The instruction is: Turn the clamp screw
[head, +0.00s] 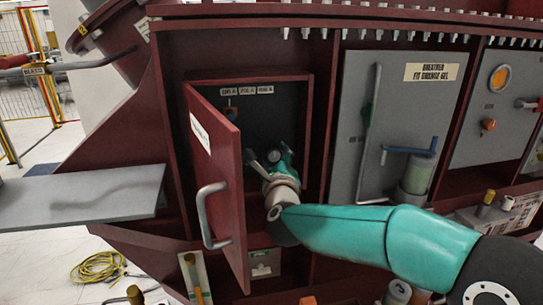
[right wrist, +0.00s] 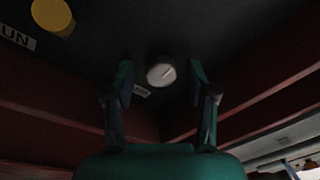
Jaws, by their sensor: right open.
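A pale round screw head with a dark slot (right wrist: 161,75), which looks like the clamp screw, sits on the dark back wall of an open cabinet (head: 309,120). My right gripper (head: 268,158) reaches into this cabinet. In the right wrist view, my right gripper (right wrist: 161,78) is open, with one finger on each side of the screw head and a gap on both sides. How far the fingertips are from the back wall is hard to tell. My left gripper is not in view.
The red cabinet door (head: 222,190) with its grey handle (head: 207,217) stands open left of my right arm. Small labels (head: 246,91) and a yellow round knob (right wrist: 52,16) are inside. A grey panel with a breather (head: 419,170) is to the right.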

